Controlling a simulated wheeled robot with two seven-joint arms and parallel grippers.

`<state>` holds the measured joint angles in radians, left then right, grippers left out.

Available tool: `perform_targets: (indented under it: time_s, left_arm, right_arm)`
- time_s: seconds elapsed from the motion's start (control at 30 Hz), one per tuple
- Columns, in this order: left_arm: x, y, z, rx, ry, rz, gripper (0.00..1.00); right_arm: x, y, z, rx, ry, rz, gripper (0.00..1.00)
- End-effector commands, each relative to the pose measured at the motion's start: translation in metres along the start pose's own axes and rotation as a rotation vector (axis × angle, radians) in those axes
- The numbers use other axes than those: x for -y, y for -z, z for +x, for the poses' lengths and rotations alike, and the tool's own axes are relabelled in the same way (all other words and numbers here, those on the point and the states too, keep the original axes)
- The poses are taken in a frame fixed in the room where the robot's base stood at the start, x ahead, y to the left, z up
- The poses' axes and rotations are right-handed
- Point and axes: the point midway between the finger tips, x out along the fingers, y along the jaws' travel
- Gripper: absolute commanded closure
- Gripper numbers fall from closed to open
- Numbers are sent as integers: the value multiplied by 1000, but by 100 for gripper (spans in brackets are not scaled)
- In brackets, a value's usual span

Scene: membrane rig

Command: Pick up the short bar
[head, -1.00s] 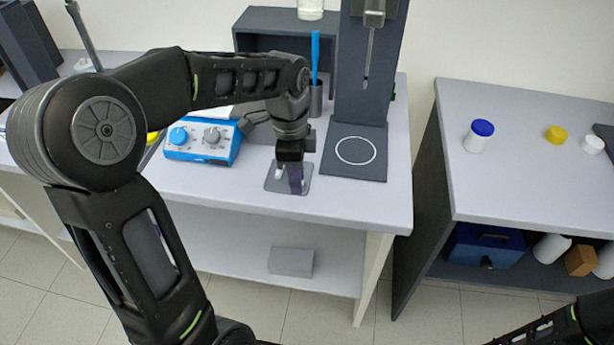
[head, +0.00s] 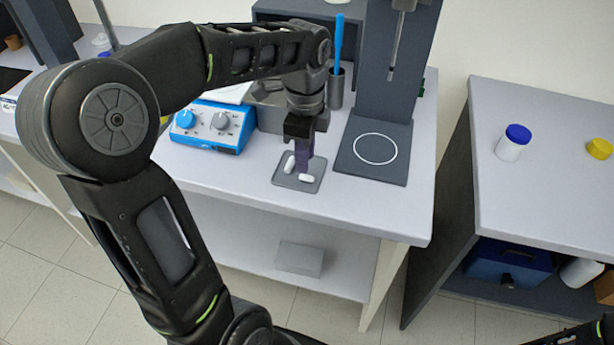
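Two small white bars lie on a grey tray (head: 282,180) on the bench. One bar (head: 289,163) is at the tray's left, pointing away from me. The other bar (head: 307,178) lies crosswise near the front right. I cannot tell which is the short one. My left gripper (head: 303,168) points down over the tray, its purple fingers just behind the crosswise bar and right of the other. I cannot tell whether its fingers are apart or touch a bar. My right gripper is out of view.
A blue control box (head: 212,128) with knobs stands left of the tray. A dark stand (head: 372,148) with a white ring is at the right, and a grey cup (head: 336,88) with a blue stick behind. A second bench holds a blue-capped jar (head: 513,142).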

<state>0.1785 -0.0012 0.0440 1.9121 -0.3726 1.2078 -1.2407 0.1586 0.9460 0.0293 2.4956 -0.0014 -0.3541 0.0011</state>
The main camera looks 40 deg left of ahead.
Motion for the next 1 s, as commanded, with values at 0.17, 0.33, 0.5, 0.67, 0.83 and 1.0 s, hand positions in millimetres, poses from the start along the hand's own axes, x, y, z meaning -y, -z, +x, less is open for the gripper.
perform_targets:
  time_s: [0.17,0.33,0.5,0.67,0.83,1.0]
  left_arm:
    - [0,0,1,0,1,-1,74]
    - [1,0,4,0,1,-1,74]
    - [1,2,24,0,-3,-1,74]
    - [2,3,47,0,-1,-1,74]
    - [2,3,53,-1,2,-1,74]
    - [2,3,53,-1,2,-1,74]
  right_arm:
    - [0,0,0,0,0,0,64]
    - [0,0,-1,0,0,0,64]
    - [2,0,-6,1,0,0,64]
    - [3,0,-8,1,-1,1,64]
    - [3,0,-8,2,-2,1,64]
    - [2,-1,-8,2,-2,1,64]
